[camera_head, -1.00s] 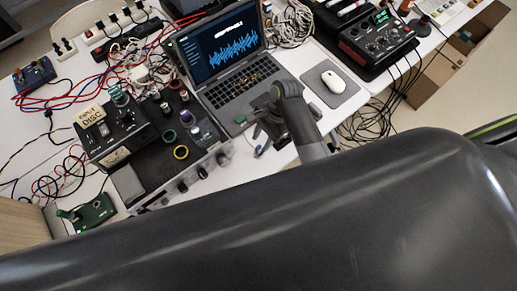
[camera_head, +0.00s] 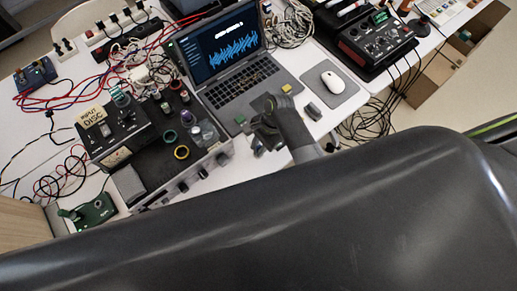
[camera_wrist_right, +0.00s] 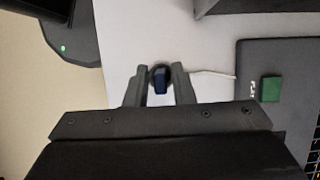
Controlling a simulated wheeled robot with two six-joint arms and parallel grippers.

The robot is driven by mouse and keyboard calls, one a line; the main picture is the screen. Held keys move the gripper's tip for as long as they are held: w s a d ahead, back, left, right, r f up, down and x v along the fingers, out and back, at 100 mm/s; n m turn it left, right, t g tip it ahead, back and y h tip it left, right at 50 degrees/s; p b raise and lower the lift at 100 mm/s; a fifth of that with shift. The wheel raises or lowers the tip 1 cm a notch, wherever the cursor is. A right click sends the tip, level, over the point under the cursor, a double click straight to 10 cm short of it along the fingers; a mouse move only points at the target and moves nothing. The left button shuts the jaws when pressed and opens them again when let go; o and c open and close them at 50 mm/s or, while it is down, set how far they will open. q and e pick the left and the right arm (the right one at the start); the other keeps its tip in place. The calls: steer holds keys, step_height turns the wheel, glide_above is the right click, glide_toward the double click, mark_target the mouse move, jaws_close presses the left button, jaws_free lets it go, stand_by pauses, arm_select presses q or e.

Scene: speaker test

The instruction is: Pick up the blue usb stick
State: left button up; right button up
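The blue usb stick (camera_wrist_right: 160,80) shows in the right wrist view, upright in the picture against a dark rounded shape on the white table (camera_wrist_right: 215,55). My right gripper (camera_wrist_right: 159,84) has one finger on each side of it, with a narrow gap showing to each finger. In the head view my right gripper (camera_head: 259,138) is low at the table's front edge, beside the laptop's (camera_head: 238,85) near corner, and it hides the stick there. My left gripper is not in view.
A green block (camera_head: 240,118) and a yellow block (camera_head: 286,88) sit on the laptop. The black amplifier box (camera_head: 200,155) stands close on the left; a white mouse (camera_head: 333,81) lies on a pad.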

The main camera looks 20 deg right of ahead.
mark_target(258, 146)
jaws_close()
steer(key=shift+r, duration=0.15)
steer(key=shift+r, duration=4.85)
